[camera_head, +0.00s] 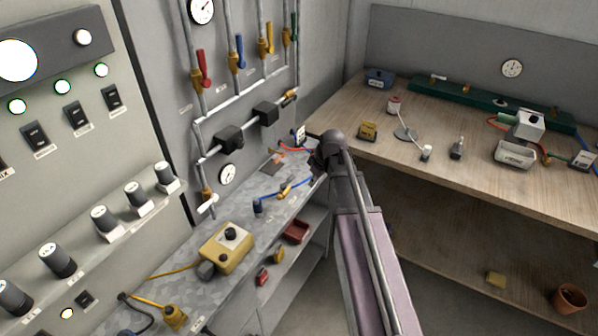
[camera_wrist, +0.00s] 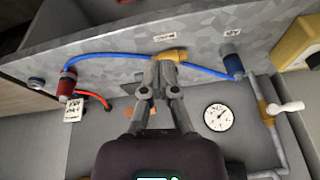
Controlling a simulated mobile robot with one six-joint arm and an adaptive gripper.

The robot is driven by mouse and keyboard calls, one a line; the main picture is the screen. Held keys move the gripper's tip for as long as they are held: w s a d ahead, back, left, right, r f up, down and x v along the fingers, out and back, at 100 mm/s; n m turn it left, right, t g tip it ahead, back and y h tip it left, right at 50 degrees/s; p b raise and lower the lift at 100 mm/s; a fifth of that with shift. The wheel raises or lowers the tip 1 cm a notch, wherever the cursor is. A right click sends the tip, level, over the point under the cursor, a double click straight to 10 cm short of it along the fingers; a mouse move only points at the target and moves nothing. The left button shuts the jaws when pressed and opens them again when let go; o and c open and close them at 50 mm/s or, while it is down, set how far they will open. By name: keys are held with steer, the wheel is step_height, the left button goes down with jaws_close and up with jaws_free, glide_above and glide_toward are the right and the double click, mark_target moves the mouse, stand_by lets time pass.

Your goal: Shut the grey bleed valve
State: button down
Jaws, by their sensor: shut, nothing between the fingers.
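The bleed valve is a brass body (camera_head: 207,192) with a pale grey lever (camera_head: 207,204), low on the vertical pipe at the wall panel. The wrist view shows its brass body (camera_wrist: 266,111) and lever (camera_wrist: 288,107) at the right, the lever sticking out across the pipe. My gripper (camera_wrist: 166,62) is shut and empty, well to the left of the lever in the wrist view. Its fingertips overlap the brass fitting of the blue hose (camera_wrist: 205,70) in the picture; I cannot tell whether they touch. In the head view my arm hides the fingers.
A round gauge (camera_wrist: 218,117) lies between my gripper and the valve in the wrist view. Black blocks (camera_head: 229,139) sit on the pipe above. A yellow control box (camera_head: 226,248) stands on the metal bench. A wooden bench (camera_head: 440,140) with several items is at right.

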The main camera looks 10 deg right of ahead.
mark_target(288, 182)
steer(key=shift+n+t+y, duration=0.3)
steer(key=shift+n+t, duration=0.2)
steer(key=shift+n, duration=0.4)
steer(key=w+d+r, duration=0.1)
steer(key=w+d+r+p, duration=0.1)
steer(key=w+d, duration=0.1)
steer(key=w, duration=0.1)
steer(key=shift+w+r+p, duration=0.1)
steer(key=shift+r+p, duration=0.2)
steer(key=shift+r, duration=0.1)
steer(key=shift+f, duration=0.15)
steer(key=b+x, duration=0.9)
steer(key=x, duration=0.1)
steer(key=shift+b, duration=0.3)
steer(key=shift+w+a, duration=1.4)
steer(key=shift+a, duration=0.25)
